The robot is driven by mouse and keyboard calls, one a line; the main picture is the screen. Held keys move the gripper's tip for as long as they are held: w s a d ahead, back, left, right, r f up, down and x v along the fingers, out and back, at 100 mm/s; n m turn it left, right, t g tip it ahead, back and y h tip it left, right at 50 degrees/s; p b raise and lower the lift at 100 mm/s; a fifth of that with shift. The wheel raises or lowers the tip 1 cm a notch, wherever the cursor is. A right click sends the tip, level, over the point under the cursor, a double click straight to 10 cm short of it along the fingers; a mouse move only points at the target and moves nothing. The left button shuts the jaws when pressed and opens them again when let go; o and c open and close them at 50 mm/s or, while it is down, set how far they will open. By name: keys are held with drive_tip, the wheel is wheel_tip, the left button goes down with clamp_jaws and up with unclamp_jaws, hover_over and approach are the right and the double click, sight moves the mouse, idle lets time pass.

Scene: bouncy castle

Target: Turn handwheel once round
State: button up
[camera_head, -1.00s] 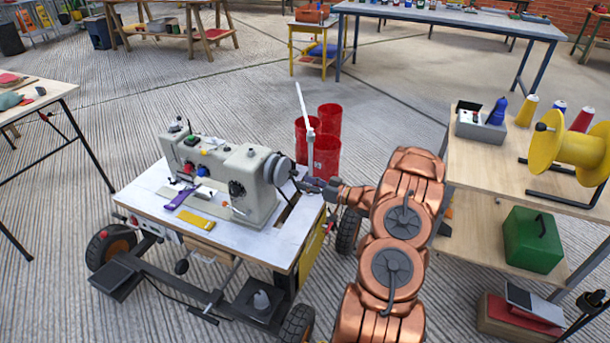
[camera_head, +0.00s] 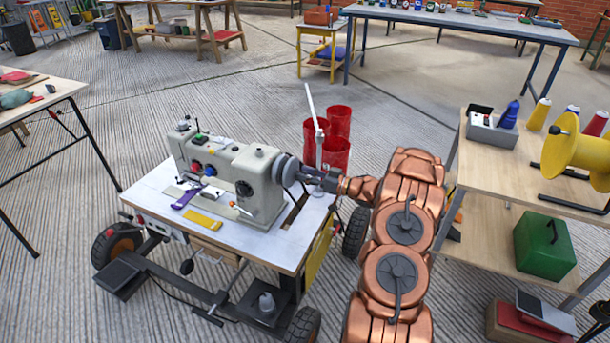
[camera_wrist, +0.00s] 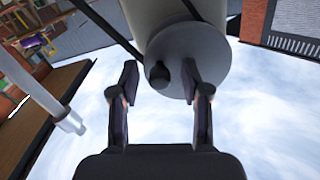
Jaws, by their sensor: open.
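The sewing machine (camera_head: 236,177) stands on a white-topped wheeled table (camera_head: 160,186). Its grey round handwheel (camera_head: 287,170) is on the right end of the machine. In the wrist view the handwheel (camera_wrist: 205,55) fills the top middle, with a dark knob (camera_wrist: 159,75) on its face. My gripper (camera_head: 303,176) is at the handwheel's right side. In the wrist view my gripper (camera_wrist: 160,80) is open, with one finger on each side of the knob's lower area. I cannot tell whether a finger touches the knob or wheel.
A white upright rod (camera_head: 313,112) stands just behind my gripper; it also shows at left in the wrist view (camera_wrist: 35,85). Red bins (camera_head: 335,152) stand behind it. A wooden shelf table (camera_head: 500,168) with a yellow spool (camera_head: 580,155) is at right.

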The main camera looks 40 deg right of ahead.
drive_tip(key=shift+w+a, duration=0.1)
drive_tip(key=shift+w, duration=0.05)
clamp_jaws()
idle(0.4)
